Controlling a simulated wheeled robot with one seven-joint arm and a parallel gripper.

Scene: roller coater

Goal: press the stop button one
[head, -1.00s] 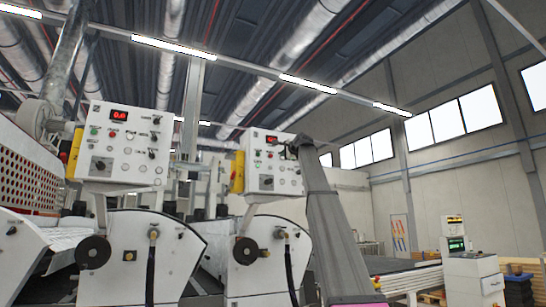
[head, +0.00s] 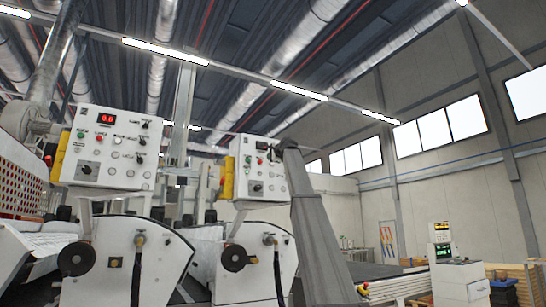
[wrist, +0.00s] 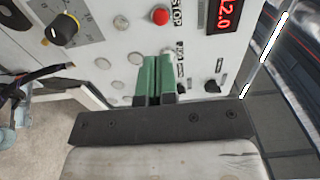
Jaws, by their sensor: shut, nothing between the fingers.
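A white control panel fills the top of the wrist view, with a round red button (wrist: 160,16) beside the word STOP and a red number display (wrist: 222,14). My gripper (wrist: 158,64) is shut and empty, its green fingers pointing at the panel below the red button. I cannot tell whether the tips touch it. In the head view, my arm stands against the right edge of the right panel (head: 247,184), and my gripper is not clearly visible. The left panel (head: 88,184) shows its own red button (head: 98,138) and display (head: 108,117).
White machine housings with black handwheels (head: 76,258) stand below the panels. A monitor cabinet (head: 458,277) and wooden pallets (head: 515,275) are at the right.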

